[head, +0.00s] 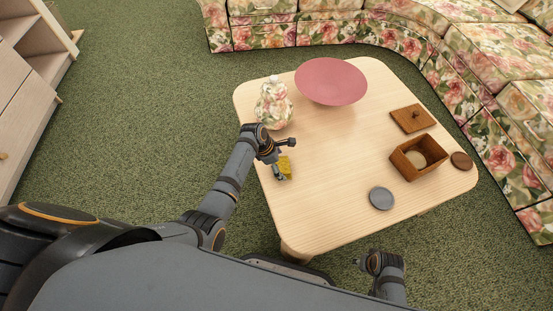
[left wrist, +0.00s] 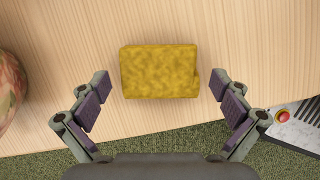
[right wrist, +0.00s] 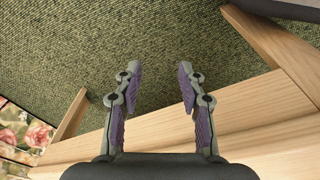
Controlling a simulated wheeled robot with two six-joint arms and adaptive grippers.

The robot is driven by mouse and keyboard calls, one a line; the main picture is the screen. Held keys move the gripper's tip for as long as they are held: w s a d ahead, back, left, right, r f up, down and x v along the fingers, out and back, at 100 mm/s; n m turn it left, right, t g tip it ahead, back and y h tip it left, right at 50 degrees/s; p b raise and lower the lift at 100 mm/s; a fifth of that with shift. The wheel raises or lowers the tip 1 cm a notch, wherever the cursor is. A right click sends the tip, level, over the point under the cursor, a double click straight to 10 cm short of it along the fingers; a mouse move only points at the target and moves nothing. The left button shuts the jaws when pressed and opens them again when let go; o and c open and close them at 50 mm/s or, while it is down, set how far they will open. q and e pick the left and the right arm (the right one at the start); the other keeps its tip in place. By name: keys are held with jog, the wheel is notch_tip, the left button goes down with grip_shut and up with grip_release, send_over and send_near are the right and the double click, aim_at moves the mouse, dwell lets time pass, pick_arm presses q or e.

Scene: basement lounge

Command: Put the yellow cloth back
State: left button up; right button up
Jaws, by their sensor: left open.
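The yellow cloth (head: 286,168) is a small folded block on the near left part of the wooden table (head: 325,205). In the left wrist view the cloth (left wrist: 158,71) lies flat on the wood, just ahead of the fingertips and between their lines. My left gripper (head: 279,172) is above the cloth, open and empty; its spread fingers also show in the left wrist view (left wrist: 160,88). My right gripper (right wrist: 160,72) is open and empty, low beside the table's near edge, with carpet and table legs in its view.
A floral jar (head: 274,105) stands close to my left gripper. A pink plate or bowl (head: 331,81) is at the back. At right are an open wooden box (head: 401,168), its lid (head: 412,118), a brown disc (head: 461,161) and a grey disc (head: 382,198). The table's middle is clear.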

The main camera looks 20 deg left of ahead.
pick_arm(q)
jog(key=p+v, duration=0.2)
jog(key=v, duration=0.4)
jog(key=shift+r+p, duration=0.4)
jog(key=p+v, duration=0.1)
jog(key=v, duration=0.3)
jog(key=shift+s+a+r, duration=0.15)
jog(key=shift+a+r, duration=0.05)
jog(key=shift+r, duration=0.15)
pick_arm(e)
jog(key=s+d+f, duration=0.2)
jog(key=s+f, duration=0.5)
jog(key=f, duration=0.1)
jog(key=shift+s+d+f, duration=0.15)
jog(key=shift+d, duration=0.2)
